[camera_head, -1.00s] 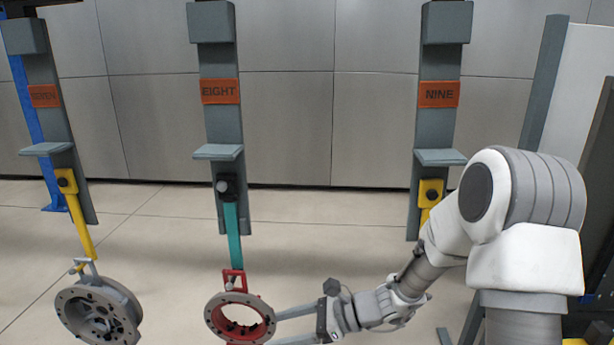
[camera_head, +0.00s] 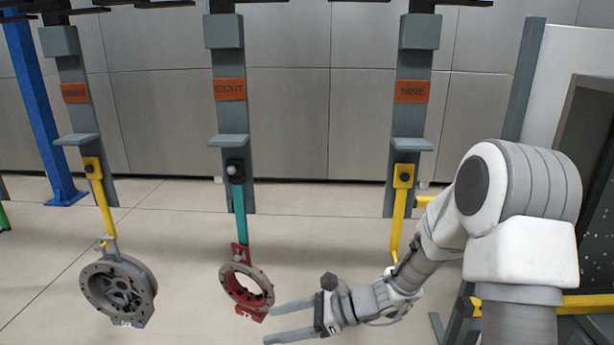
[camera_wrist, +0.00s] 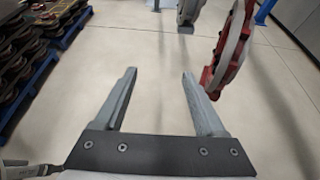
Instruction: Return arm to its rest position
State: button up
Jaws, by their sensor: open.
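My gripper (camera_head: 290,321) is open and empty at the lower middle of the head view. Its two grey fingers point left, toward the red ring-shaped part. In the wrist view the fingers (camera_wrist: 158,95) are spread with bare floor between them. The red part (camera_head: 248,286) hangs from the teal hook (camera_head: 240,212) under the sign EIGHT. It is just beyond the fingertips, apart from them in the wrist view, where it shows at the upper right (camera_wrist: 228,50). My arm is bent, reaching left from the right side.
A grey wheel-like part (camera_head: 118,290) hangs from a yellow hook (camera_head: 103,207) at left. Another yellow hook (camera_head: 399,212) hangs under the sign NINE (camera_head: 411,92), behind my arm. Blue pallets with stacked parts (camera_wrist: 38,45) stand at left in the wrist view. Open floor lies below the hooks.

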jog(key=s+d+r+n+t+h, duration=0.4)
jog(key=s+d+r+n+h, duration=0.9)
jog(key=s+d+r+n, duration=0.4)
jog(key=shift+s+d+n+t+h, duration=0.3)
jog(key=shift+s+d+n, duration=0.5)
jog(key=shift+d, duration=0.45)
jog(key=shift+w, duration=0.1)
dwell(0.4)
